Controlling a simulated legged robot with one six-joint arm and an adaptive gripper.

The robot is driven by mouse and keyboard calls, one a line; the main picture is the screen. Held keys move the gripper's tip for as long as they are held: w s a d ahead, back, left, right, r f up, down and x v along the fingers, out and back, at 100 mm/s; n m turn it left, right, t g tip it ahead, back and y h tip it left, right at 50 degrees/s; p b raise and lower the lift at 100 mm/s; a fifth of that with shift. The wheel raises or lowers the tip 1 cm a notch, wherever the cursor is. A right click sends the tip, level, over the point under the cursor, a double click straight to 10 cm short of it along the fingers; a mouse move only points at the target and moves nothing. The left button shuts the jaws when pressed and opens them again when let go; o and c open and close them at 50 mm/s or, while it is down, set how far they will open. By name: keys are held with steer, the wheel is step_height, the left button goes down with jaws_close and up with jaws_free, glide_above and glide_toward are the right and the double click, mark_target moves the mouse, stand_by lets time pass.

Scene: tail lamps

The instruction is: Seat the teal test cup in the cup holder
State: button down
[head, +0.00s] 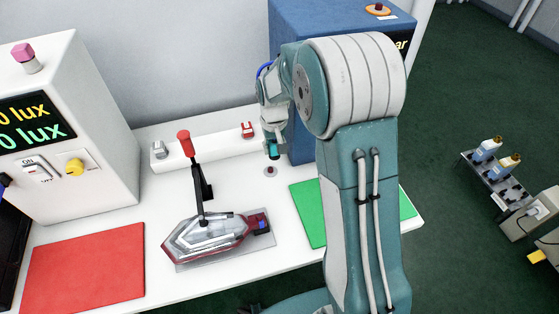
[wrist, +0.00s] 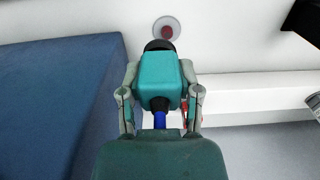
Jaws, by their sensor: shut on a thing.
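The teal test cup (wrist: 158,68) is between the two fingers of my gripper (wrist: 160,82), which is shut on it. Its black end points away from my palm, and a blue cable shows at its palm side. In the head view my gripper (head: 272,139) holds the cup (head: 273,151) in front of the white ledge. A small round grey-rimmed piece with a dark red centre (head: 269,171) lies just below the cup; it also shows in the wrist view (wrist: 166,28), close beyond the black end. A red bracket (head: 248,130) sits on the ledge. I cannot tell which piece is the cup holder.
The white ledge (head: 215,151) carries a grey cylinder (head: 159,150). A blue cabinet (head: 290,18) stands close behind my gripper. A tail lamp (head: 212,240) with a red-handled clamp (head: 184,144) lies between a red mat (head: 85,268) and a green mat (head: 307,205).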

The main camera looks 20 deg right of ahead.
steer(key=shift+w+f, duration=0.15)
steer(key=shift+w, duration=0.55)
steer(key=shift+w+a, duration=0.2)
steer(key=shift+a, duration=0.05)
steer(key=shift+d+f, duration=0.2)
steer(key=shift+f, duration=0.9)
steer(key=shift+a+f, duration=0.3)
steer(key=shift+f, duration=0.3)
steer(key=shift+a+f, duration=0.25)
steer(key=shift+f, duration=0.35)
steer(key=shift+a+f, duration=0.4)
steer(key=shift+d+f, duration=0.1)
steer(key=shift+d, duration=0.6)
steer(key=shift+a, duration=0.1)
